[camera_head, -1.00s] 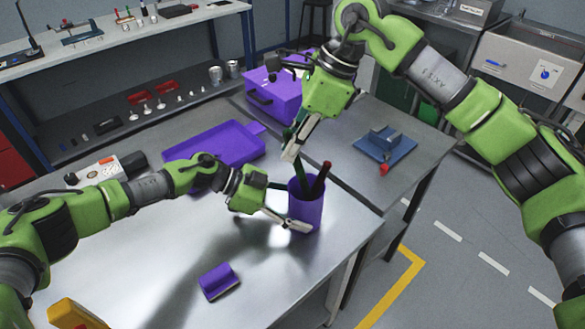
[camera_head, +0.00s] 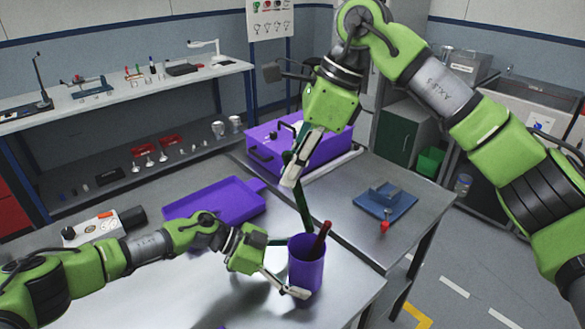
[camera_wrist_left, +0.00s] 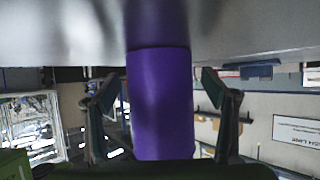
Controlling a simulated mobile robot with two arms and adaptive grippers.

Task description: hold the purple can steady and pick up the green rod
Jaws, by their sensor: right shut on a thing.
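The purple can (camera_head: 306,270) stands upright on the metal table. My left gripper (camera_head: 290,268) is around it, with a finger on either side. In the left wrist view, gaps show between the can (camera_wrist_left: 160,105) and both fingers, so the left gripper (camera_wrist_left: 163,110) is open. My right gripper (camera_head: 290,178) is above the can, shut on the green rod (camera_head: 304,210). The rod slants down to the can's rim; whether its lower end is still inside is hidden. A dark red rod (camera_head: 322,240) leans in the can.
A purple tray (camera_head: 215,200) lies behind my left arm. A purple box (camera_head: 268,148) with black handles stands at the back. A blue fixture (camera_head: 386,200) sits on the right-hand table. A white device (camera_head: 90,228) lies at the left.

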